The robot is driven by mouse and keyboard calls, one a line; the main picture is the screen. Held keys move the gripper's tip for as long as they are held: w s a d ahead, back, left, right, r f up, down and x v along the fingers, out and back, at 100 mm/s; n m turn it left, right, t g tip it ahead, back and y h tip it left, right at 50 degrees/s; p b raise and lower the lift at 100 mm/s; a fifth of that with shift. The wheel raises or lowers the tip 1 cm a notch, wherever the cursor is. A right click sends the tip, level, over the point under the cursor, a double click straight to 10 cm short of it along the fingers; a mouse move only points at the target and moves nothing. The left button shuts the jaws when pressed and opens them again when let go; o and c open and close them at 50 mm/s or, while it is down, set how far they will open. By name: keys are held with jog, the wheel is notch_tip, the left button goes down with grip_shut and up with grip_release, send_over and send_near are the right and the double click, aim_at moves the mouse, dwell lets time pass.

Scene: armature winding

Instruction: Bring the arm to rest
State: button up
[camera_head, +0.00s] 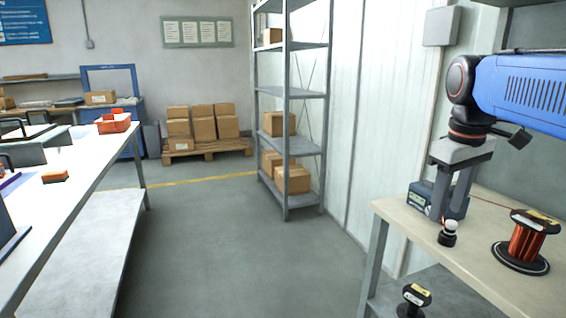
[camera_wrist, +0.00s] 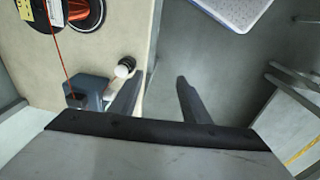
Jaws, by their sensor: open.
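My blue arm (camera_head: 525,92) reaches in from the right in the head view, over the beige bench. My gripper (camera_head: 455,200) points down near the bench's left edge. In the wrist view my gripper (camera_wrist: 158,97) has its two fingers apart, with nothing between them. It is above the bench edge, with floor below one finger. A small black and white knob-like piece (camera_head: 448,233) stands on the bench close by; it also shows in the wrist view (camera_wrist: 125,67). A blue-grey device (camera_head: 422,199) is partly hidden behind the fingers.
A copper wire spool (camera_head: 527,240) stands on the beige bench (camera_head: 400,212), a thin wire running from it toward the device. Another black spool (camera_head: 414,298) is lower down. A grey shelf (camera_head: 288,150) with boxes stands behind. The floor (camera_head: 235,240) in the middle is clear.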

jog(key=s+a+f+m+t, duration=0.1)
jog(key=s+a+f+m, duration=0.1)
jog(key=s+f, duration=0.5)
jog(key=s+a+f+m+t, duration=0.2)
jog(key=s+f, duration=0.4)
jog(key=f, duration=0.6)
jog(key=shift+s+a+f+t+y, duration=0.3)
jog(key=shift+s+a+f, duration=0.1)
jog(key=shift+a, duration=0.5)
